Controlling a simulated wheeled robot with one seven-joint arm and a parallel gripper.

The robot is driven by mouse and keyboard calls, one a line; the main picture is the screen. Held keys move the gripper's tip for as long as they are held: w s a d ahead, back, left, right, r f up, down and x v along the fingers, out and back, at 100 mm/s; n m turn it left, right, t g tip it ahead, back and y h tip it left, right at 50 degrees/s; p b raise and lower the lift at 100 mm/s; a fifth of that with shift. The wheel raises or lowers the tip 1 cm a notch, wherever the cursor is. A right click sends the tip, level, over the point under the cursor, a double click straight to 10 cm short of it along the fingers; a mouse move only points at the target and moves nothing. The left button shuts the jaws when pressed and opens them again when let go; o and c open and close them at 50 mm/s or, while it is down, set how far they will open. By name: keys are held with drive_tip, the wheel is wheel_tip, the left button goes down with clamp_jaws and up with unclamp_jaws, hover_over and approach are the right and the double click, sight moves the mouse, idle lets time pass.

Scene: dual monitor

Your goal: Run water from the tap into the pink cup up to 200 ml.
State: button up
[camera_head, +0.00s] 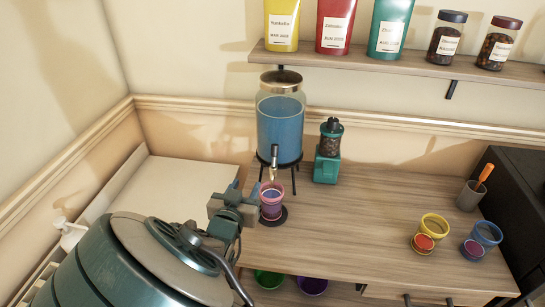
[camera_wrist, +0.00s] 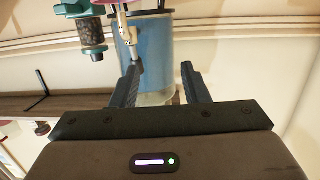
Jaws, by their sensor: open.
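The pink cup (camera_head: 271,202) stands upright on a dark round coaster (camera_head: 273,220) under the tap. Its inside looks bluish, but I cannot tell the water level. The metal tap (camera_head: 274,163) is on the front of a glass dispenser (camera_head: 280,125) holding blue water. My gripper (camera_head: 238,198) is just left of the cup in the head view. In the wrist view, which is upside down, my gripper (camera_wrist: 160,72) is open with nothing between its fingers. The dispenser (camera_wrist: 158,45) shows behind them, and the tap (camera_wrist: 126,32) is near one finger. A pink edge shows at the top.
A teal grinder (camera_head: 328,155) stands right of the dispenser. Yellow and blue cups (camera_head: 434,226) (camera_head: 487,235) and a holder (camera_head: 470,195) are at the right. A shelf (camera_head: 400,68) with bags and jars runs above. The middle right of the wooden counter (camera_head: 365,220) is clear.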

sight(274, 152)
drive_tip(key=s+d+r+t+h, duration=0.1)
drive_tip(key=s+d+r+h, duration=0.1)
drive_tip(key=d+r, duration=0.1)
drive_tip(key=shift+m, duration=0.3)
drive_tip(key=b+x, duration=0.1)
drive_tip(key=x, duration=1.2)
drive_tip(key=shift+w+f, duration=0.15)
drive_tip(key=shift+w, duration=0.05)
clamp_jaws()
